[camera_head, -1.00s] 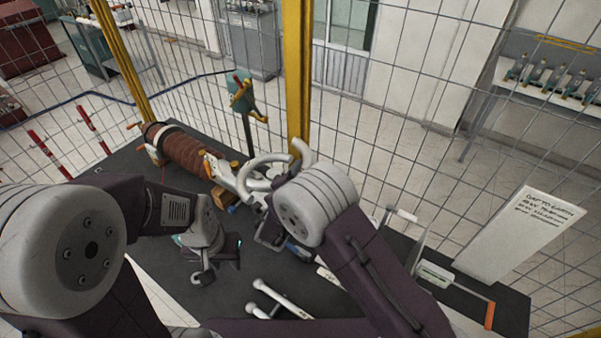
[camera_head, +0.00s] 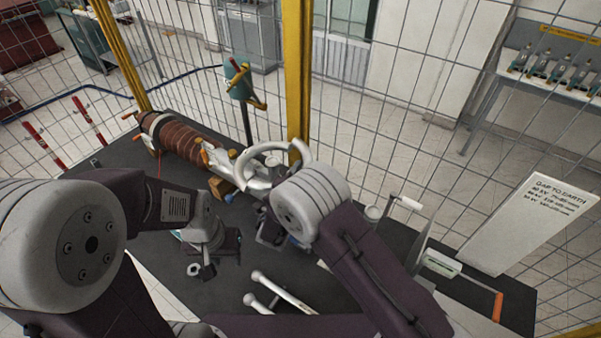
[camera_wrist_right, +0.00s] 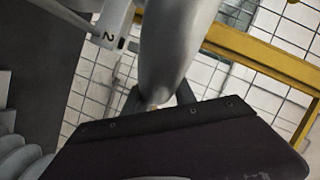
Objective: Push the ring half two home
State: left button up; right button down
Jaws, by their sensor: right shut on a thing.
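Pale grey ring half two (camera_head: 304,152) rises behind my right wrist in the head view. It curves close to another pale ring arc (camera_head: 250,158) at the bushing's near end; I cannot tell whether they touch. In the right wrist view ring half two is a thick grey tube (camera_wrist_right: 172,45) between my right gripper's fingers (camera_wrist_right: 158,100). A white bracket marked "2" (camera_wrist_right: 112,25) is beside it. My right gripper is shut on the tube; in the head view the wrist partly hides it. My left gripper (camera_head: 205,268) hangs over the table, apart from the ring; its jaws are unclear.
The brown ribbed bushing (camera_head: 185,140) lies on the dark table (camera_head: 150,220). White rods (camera_head: 280,290) lie at the front. A gap-to-earth sign (camera_head: 535,225) and a small box (camera_head: 440,263) are at right. A yellow-posted mesh fence (camera_head: 297,80) stands behind.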

jog(key=shift+p, duration=0.4)
dwell(1.1)
jog(key=shift+f+b, duration=1.4)
jog(key=shift+f, duration=0.55)
jog(key=c, duration=0.9)
grip_release()
jog(key=shift+s, duration=0.1)
jog(key=b+v, duration=0.2)
jog(key=v, duration=0.7)
jog(key=shift+b, duration=0.35)
